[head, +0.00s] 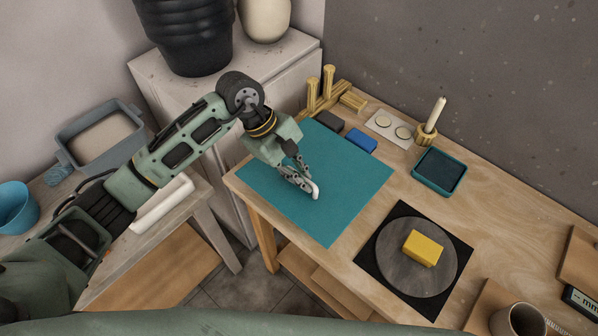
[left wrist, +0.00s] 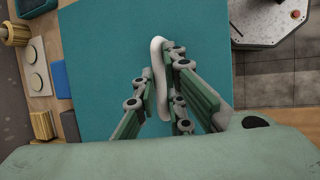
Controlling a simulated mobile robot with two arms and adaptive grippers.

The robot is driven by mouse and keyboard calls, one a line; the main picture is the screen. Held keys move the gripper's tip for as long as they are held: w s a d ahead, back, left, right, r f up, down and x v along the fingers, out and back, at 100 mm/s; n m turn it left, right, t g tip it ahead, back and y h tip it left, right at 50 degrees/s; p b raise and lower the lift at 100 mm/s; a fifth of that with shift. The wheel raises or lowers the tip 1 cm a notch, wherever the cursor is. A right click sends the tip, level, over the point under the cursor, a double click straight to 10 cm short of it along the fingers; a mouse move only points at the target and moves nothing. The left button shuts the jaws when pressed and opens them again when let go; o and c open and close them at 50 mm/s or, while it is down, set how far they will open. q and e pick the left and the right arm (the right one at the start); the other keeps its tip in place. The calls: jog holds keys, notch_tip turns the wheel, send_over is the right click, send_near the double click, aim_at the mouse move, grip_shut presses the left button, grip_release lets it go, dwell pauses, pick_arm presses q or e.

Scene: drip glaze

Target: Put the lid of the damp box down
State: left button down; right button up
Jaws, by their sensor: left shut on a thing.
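My left gripper (head: 308,188) is shut on a white curved bar (head: 316,191), which looks like the lid's handle. It also shows between the fingers in the left wrist view (left wrist: 157,60). A flat teal square (head: 350,185) lies below and around it; I cannot tell whether the bar is joined to it. The teal square fills most of the left wrist view (left wrist: 110,70). An open blue-grey box (head: 70,150) with a pale inside, perhaps the damp box, stands at the left. My right gripper is not in view.
A dark block (head: 329,121) and a blue block (head: 361,140) sit at the square's far edge. A teal tray (head: 440,171) and a round grey disc (head: 398,268) bearing a yellow block (head: 424,247) are to the right. Bare wood (head: 500,215) shows at the right.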

pick_arm(q)
jog(key=shift+f, duration=0.15)
jog(key=c, duration=1.8)
grip_release()
jog(key=shift+r+p, duration=0.45)
jog(key=shift+b+v, duration=2.4)
jog(key=shift+v, duration=3.45)
jog(key=shift+a, duration=0.1)
